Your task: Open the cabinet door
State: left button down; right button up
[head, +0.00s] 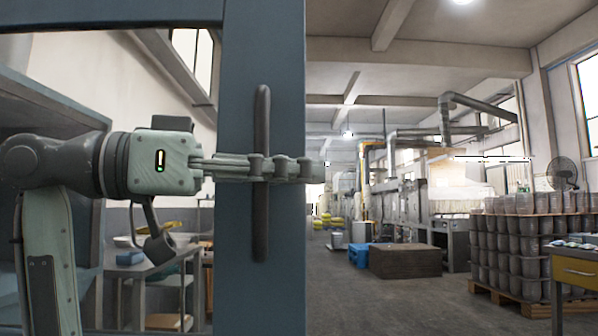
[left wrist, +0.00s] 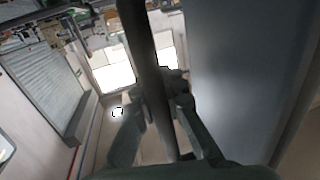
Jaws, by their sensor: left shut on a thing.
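The cabinet door is a blue-grey frame whose broad upright (head: 235,270) stands close in front of me in the head view. A dark vertical bar handle (head: 261,225) is fixed on this upright. My left gripper (head: 290,169) reaches in from the left, level, with its fingers shut across the middle of the handle. In the left wrist view the handle (left wrist: 142,40) runs down between the two fingers (left wrist: 165,95). A blue-grey panel (left wrist: 235,70) fills the right of that view. The finger contact behind the bar is partly hidden. My right gripper is not in view.
Right of the door is open factory floor (head: 400,300). A pallet of stacked grey containers (head: 500,250), a fan (head: 562,173) and a yellow-drawered table (head: 578,272) stand at the right. A brown block (head: 405,262) lies farther back. A bench (head: 150,268) shows through the frame.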

pick_arm(q)
jog(key=c, duration=1.7)
grip_release()
jog(key=shift+a, duration=0.1)
jog(key=v, duration=1.2)
